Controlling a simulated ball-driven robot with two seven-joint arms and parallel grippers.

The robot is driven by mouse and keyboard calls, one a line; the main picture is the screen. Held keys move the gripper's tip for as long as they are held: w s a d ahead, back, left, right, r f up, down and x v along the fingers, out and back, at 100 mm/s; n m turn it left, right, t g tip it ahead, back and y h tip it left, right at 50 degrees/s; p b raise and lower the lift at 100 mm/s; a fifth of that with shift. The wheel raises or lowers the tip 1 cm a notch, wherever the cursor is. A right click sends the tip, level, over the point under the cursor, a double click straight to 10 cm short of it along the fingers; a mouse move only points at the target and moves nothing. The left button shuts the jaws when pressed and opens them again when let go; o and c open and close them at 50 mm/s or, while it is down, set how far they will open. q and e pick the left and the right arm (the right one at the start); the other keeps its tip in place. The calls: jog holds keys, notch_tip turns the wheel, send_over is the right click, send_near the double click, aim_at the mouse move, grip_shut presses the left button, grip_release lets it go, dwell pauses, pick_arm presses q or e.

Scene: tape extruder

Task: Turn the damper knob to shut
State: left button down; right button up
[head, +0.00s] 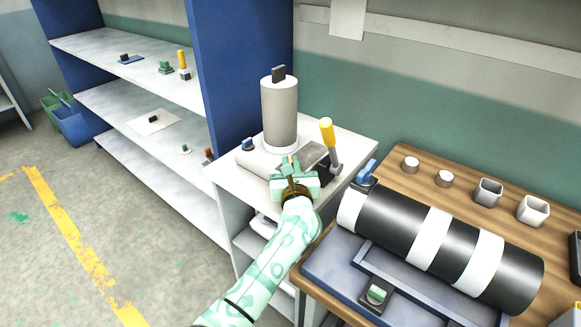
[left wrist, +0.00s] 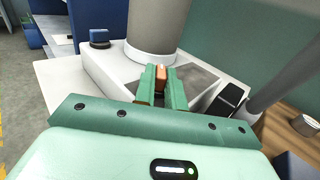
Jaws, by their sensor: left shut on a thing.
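My left gripper (head: 291,166) reaches over the white machine on the white cabinet, in front of its grey cylinder (head: 279,112). In the left wrist view its green fingers (left wrist: 160,84) are shut on a small upright orange-brown piece (left wrist: 160,74), which looks like a knob. No label shows, so I cannot tell its set position. The fingers hide its lower part. A blue knob (head: 248,143) is at the machine's left end, apart from my gripper, and also shows in the left wrist view (left wrist: 99,37). My right gripper is not in view.
A yellow-handled lever (head: 328,138) stands close to the right of my gripper. A black-and-white roller machine (head: 440,245) with a blue knob (head: 366,172) lies on the wooden bench (head: 400,150). Shelves (head: 150,115) stand at the left. The floor at lower left is clear.

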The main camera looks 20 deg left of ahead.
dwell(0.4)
pick_arm(q)
jog(key=c, duration=1.5)
grip_release()
jog(key=shift+o, duration=0.2)
jog(key=shift+r, duration=0.1)
